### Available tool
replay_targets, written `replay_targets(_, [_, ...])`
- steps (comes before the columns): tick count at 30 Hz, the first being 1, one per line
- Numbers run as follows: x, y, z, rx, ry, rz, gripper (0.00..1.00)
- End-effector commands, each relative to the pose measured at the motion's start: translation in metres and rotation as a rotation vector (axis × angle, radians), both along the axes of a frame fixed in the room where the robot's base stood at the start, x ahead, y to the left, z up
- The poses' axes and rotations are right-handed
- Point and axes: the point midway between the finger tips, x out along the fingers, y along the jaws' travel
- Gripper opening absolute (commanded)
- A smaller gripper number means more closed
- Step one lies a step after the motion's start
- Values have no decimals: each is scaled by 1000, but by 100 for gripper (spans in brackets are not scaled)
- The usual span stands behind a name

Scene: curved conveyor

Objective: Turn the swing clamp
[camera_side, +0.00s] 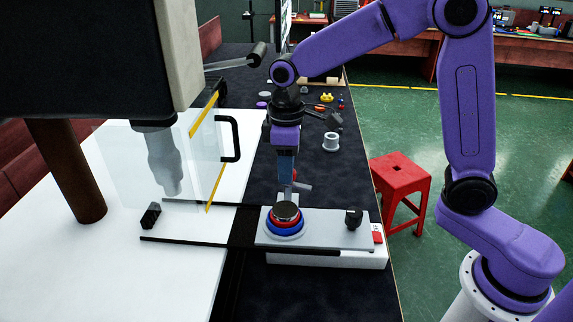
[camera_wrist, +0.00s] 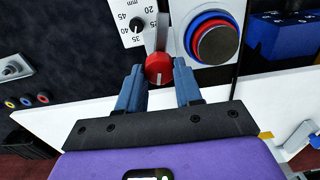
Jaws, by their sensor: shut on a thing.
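The swing clamp is a short grey arm with a red knob (camera_wrist: 158,68) at its end, seen at the top middle of the wrist view. In the side view my gripper (camera_side: 286,183) reaches down to the grey plate (camera_side: 330,231). The fingertips are partly hidden there by the ringed part.
A round part with red and blue rings (camera_side: 286,219) stands on the plate close to my fingers. A black knob (camera_side: 354,217) is on the plate's right end. A clear guard with a black handle (camera_side: 232,139) stands at left. A grey cylinder (camera_side: 331,141) stands behind.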

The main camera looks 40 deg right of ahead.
Motion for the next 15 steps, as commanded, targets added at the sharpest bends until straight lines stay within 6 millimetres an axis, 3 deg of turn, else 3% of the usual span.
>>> replay_targets(15, [1, -1, 1, 2, -2, -492, 4])
